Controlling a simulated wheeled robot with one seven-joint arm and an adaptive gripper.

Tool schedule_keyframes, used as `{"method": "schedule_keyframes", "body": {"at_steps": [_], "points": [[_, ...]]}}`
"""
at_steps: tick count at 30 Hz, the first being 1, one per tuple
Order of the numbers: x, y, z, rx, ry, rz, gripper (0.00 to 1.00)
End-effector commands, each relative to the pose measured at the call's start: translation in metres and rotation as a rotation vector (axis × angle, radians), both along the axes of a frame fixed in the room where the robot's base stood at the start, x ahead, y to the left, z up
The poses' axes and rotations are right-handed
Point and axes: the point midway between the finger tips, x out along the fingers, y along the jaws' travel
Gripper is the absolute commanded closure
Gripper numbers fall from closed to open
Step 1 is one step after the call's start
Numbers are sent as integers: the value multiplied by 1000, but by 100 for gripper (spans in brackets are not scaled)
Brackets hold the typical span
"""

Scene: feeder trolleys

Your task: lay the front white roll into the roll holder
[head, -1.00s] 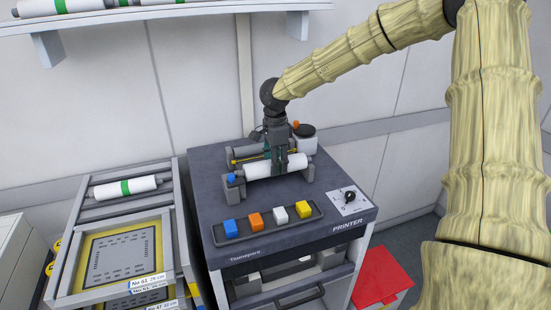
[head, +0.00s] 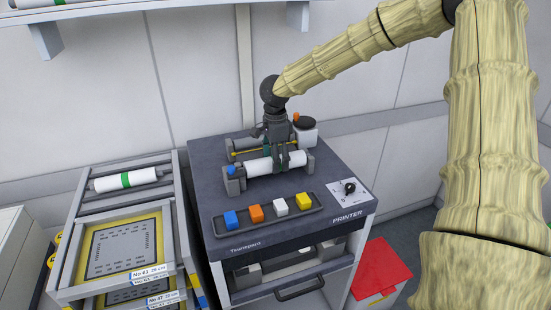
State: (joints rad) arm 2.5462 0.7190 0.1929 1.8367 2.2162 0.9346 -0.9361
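A white roll (head: 262,166) lies across the roll holder (head: 235,181) on top of the printer trolley, between its grey end brackets. My gripper (head: 279,160) points down over the middle of this roll, with its fingers at the roll's sides. The fingers and the roll hide each other in part, so I cannot tell whether they grip it. Whether the roll's ends are fully seated is too small to tell. A second white roll (head: 108,184) with a green band lies on the rack of the left trolley (head: 88,205).
A tray with blue, orange, white and yellow blocks (head: 279,205) lies in front of the holder. A black knob (head: 349,187) is on the right. A dark-lidded white container (head: 307,134) stands behind. A red-lidded bin (head: 381,270) stands right of the trolley.

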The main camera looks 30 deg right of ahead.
Motion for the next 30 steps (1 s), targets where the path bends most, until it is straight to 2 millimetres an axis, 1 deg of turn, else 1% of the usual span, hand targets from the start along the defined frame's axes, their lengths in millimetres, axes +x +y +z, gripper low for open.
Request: {"method": "schedule_keyframes", "body": {"at_steps": [5, 8, 15, 21, 25, 30], "points": [[0, 0, 7, 1, -1, 0, 28], [1, 0, 20, 1, -2, 0, 28], [1, 0, 63, 2, -5, 0, 28], [1, -1, 96, 1, -3, 0, 28], [1, -1, 110, 1, -1, -1, 28], [0, -1, 119, 1, -1, 0, 28]]}}
